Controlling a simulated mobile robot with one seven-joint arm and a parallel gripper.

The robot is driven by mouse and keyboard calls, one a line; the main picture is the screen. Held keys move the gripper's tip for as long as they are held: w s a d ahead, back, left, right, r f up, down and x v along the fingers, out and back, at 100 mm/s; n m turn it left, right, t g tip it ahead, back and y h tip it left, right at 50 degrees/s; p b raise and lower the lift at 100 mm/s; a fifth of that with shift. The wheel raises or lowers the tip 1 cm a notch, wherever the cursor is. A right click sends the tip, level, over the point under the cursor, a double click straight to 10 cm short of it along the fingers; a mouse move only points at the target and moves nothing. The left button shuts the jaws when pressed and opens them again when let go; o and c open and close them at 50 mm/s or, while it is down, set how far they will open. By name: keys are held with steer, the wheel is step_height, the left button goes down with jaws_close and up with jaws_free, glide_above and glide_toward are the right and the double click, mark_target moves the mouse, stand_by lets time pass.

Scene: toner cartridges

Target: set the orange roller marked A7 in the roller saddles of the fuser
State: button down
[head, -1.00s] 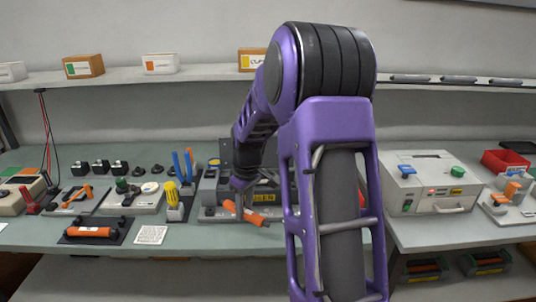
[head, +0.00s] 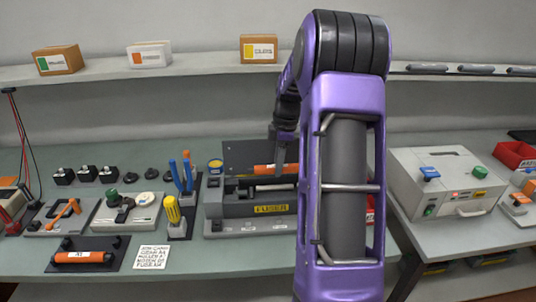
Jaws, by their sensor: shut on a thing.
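The fuser (head: 228,211) is a long grey unit with a yellow label on its front and a dark raised plate behind it. My gripper (head: 279,166) is shut on an orange roller (head: 263,169), held level over the back part of the fuser. The right part of this roller is hidden behind my gripper and arm, and I cannot read its marking. I cannot make out the saddles, nor tell whether the roller touches them. A second orange roller (head: 72,258) lies on a black stand (head: 112,254) at the front left; its small label is too blurred to read surely.
A printed card (head: 152,257) lies left of the fuser. A tool stand with yellow- (head: 173,211) and blue-handled tools stands close to its left end. A grey boxed machine (head: 450,185) stands on the right bench. My arm hides the fuser's right end.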

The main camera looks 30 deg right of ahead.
steer(key=shift+w+f, duration=0.2)
steer(key=shift+w, duration=0.05)
step_height(320, 180, down, 4)
steer(key=shift+s+f, duration=0.15)
steer(key=shift+f, duration=0.05)
steer(key=shift+f+b, duration=0.65)
steer(key=shift+f, duration=0.05)
steer(key=shift+f, duration=0.2)
steer(key=shift+f+b, duration=0.45)
steer(key=shift+f, duration=0.15)
steer(key=shift+f+b, duration=0.5)
steer(key=shift+f, duration=0.3)
stand_by(1.0)
steer(key=c, duration=0.5)
jaws_free()
